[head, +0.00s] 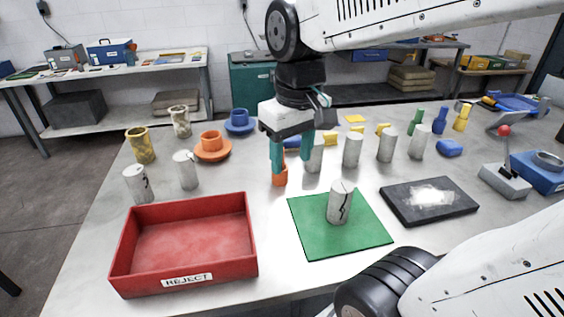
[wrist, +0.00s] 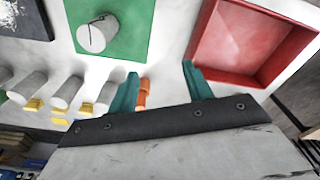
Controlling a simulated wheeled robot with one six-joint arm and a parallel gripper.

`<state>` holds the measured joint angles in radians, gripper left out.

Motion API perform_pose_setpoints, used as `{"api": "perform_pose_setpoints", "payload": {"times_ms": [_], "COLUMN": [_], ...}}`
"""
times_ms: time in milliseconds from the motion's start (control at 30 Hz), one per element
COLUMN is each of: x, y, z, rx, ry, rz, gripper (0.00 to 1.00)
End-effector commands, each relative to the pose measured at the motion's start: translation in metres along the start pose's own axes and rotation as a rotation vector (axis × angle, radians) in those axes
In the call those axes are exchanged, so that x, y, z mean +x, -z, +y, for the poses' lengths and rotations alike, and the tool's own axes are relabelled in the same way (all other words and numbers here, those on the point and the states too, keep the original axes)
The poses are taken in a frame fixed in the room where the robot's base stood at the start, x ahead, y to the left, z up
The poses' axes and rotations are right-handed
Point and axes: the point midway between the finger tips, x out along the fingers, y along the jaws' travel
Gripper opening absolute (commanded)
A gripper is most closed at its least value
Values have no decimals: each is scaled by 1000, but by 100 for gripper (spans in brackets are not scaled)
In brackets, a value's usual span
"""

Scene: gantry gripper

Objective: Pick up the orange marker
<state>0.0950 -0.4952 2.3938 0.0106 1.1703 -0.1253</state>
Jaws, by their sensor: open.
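The orange marker (head: 279,178) stands on the table left of the green mat, partly hidden behind a finger of my gripper. In the wrist view the orange marker (wrist: 143,95) shows between the two teal fingers, close beside the left one, with clear space to the right one. My gripper (head: 291,165) is open and points down over the table. Its fingers also show in the wrist view (wrist: 160,72). I cannot tell whether the near finger touches the marker.
A red REJECT tray (head: 185,245) lies front left. A cracked grey cylinder (head: 340,202) stands on the green mat (head: 365,238). Several grey cylinders (head: 352,150) stand right of my gripper. An orange cup on a saucer (head: 212,152) is left. A dark tablet (head: 400,212) lies right.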

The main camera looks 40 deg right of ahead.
Motion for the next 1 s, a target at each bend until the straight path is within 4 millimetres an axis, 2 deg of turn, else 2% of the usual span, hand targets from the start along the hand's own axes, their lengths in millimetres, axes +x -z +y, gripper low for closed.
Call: {"api": "perform_pose_setpoints", "payload": {"times_ms": [33, 200, 300, 433, 633, 1000], "x": [3, 19, 33, 50, 66, 106], "y": [20, 81, 112, 140, 159, 155], "z": [10, 42, 61, 81, 95, 90], "rx": [4, -12, -21, -33, -43, -46], "ry": [3, 13, 20, 27, 33, 34], "rz": [-16, -44, -57, -68, -76, -77], "gripper": [50, 50, 50, 50, 50, 50]}}
